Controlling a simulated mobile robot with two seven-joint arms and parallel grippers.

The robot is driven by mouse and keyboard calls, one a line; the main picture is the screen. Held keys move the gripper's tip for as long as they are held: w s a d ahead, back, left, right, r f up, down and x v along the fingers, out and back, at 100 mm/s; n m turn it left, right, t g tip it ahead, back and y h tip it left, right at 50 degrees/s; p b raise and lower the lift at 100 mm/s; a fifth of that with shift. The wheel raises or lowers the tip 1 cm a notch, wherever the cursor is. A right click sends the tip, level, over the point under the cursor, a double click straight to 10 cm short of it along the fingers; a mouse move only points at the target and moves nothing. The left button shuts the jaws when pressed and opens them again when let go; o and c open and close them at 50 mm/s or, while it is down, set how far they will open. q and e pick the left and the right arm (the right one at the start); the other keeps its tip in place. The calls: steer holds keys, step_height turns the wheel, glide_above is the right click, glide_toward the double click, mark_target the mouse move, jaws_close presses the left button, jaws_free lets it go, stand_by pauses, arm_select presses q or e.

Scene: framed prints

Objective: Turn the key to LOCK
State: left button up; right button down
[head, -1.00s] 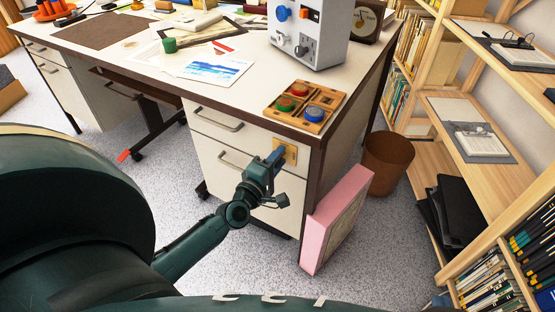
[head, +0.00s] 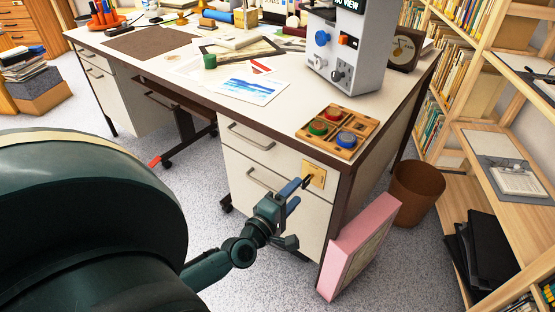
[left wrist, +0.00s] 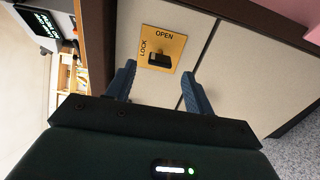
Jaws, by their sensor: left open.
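A brass plate (head: 317,171) is set in the top corner of the white drawer front. In the left wrist view the plate (left wrist: 174,45) reads OPEN along its upper edge and LOCK along its left edge. A black key (left wrist: 160,60) sticks out of it; its handle runs roughly left to right in that view, and I cannot tell its exact setting. In the head view the key (head: 307,182) is small and dark. My left gripper (head: 296,190) is open, its blue fingers (left wrist: 160,76) on either side of the key and short of it, apart from it. My right gripper is not in view.
The desk (head: 150,67) carries a wooden tray of coloured buttons (head: 338,132) and a grey device (head: 346,50) above the drawers. A pink framed box (head: 357,245) leans by the desk's corner. A brown bin (head: 416,192) and shelves stand to the right.

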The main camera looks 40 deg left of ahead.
arm_select(q)
steer(key=s, duration=0.7)
steer(key=shift+s+d, duration=0.15)
steer(key=shift+s, duration=0.05)
steer(key=shift+r, duration=0.1)
